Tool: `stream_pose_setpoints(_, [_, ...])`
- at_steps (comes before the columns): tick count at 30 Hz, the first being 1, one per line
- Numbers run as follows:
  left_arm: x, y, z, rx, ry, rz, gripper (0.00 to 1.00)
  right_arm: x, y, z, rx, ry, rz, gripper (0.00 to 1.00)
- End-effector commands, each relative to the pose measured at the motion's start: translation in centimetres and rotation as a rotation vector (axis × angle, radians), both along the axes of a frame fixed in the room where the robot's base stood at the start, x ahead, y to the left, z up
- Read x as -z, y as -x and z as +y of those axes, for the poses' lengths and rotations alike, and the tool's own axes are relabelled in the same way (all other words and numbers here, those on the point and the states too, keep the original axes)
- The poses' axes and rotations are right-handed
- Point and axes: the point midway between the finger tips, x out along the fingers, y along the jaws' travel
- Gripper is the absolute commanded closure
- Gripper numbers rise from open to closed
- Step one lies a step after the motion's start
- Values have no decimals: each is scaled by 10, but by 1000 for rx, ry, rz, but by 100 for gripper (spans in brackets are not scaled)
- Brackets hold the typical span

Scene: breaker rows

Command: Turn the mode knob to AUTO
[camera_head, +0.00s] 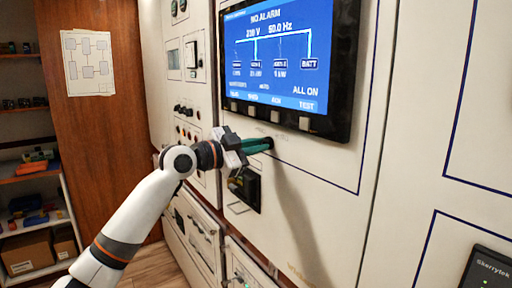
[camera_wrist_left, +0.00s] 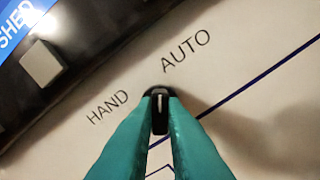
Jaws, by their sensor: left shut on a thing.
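The mode knob (camera_wrist_left: 159,110) is small and black with a white pointer line. It sits on the cream panel between the labels HAND (camera_wrist_left: 107,107) and AUTO (camera_wrist_left: 186,52). Its line points straight up in the left wrist view, between the two words and leaning more to the AUTO side. In the head view my left gripper (camera_head: 268,143) reaches the panel just below the screen; the knob is hidden there. My right gripper is not in view.
A screen (camera_head: 280,60) reading NO ALARM juts out above my left gripper, with square buttons (camera_head: 304,123) along its lower frame. A black breaker or handle unit (camera_head: 245,188) sits below. Shelves with bins (camera_head: 35,200) stand far left.

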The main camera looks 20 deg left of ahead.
Motion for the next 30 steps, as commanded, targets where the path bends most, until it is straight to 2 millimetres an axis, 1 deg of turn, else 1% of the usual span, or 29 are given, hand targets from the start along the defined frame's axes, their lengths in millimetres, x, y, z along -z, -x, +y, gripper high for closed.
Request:
stream_pose_setpoints(5, [0,0,0,-1,-3,-1,100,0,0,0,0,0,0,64])
stream_pose_setpoints(6, [0,0,0,-1,-3,-1,83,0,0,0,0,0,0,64])
stream_pose_setpoints(9, [0,0,0,-1,-2,-1,67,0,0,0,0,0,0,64])
stream_pose_setpoints(17, [0,0,0,-1,-1,0,67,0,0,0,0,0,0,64])
stream_pose_setpoints(20, [1,4,4,-1,-2,-1,67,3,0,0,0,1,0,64])
stream_pose_setpoints(23, [3,14,12,-3,-3,-2,67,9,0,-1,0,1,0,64])
stream_pose_setpoints(30, [5,54,44,-4,-4,-2,67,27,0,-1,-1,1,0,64])
